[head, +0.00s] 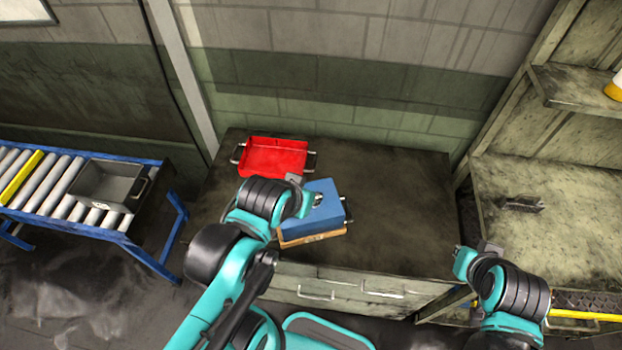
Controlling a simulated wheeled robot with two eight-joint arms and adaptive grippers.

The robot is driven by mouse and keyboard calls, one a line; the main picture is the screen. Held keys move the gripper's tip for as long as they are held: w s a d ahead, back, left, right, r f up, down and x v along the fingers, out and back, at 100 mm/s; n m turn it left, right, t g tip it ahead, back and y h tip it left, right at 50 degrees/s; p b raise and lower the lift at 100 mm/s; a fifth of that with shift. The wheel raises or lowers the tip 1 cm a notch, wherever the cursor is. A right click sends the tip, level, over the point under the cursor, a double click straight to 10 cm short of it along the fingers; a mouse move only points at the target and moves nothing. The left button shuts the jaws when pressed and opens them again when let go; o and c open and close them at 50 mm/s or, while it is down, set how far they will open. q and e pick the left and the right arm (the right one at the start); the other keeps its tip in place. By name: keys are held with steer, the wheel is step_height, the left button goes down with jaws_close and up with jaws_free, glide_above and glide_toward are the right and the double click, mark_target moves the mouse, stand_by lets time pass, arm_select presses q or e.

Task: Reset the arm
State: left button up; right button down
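My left arm reaches over the front left of the dark workbench (395,205). Its gripper (312,197) is at the left edge of a blue box (328,212), partly over it in the picture. I cannot tell whether it touches the box, and its fingers are too small and turned to read. My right gripper (487,248) is at the lower right, in front of the shelf unit, apart from the bench objects. Its fingers are mostly hidden by its own wrist.
A red tray (274,158) stands at the back left of the bench. An orange-brown piece (312,238) shows under the blue box. A grey bin (107,184) sits on the roller conveyor (50,212) at left. Shelving (560,190) stands at right. The bench's right half is clear.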

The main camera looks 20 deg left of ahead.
step_height(320, 180, down, 14)
steer(key=b, duration=1.4)
steer(key=shift+f, duration=0.1)
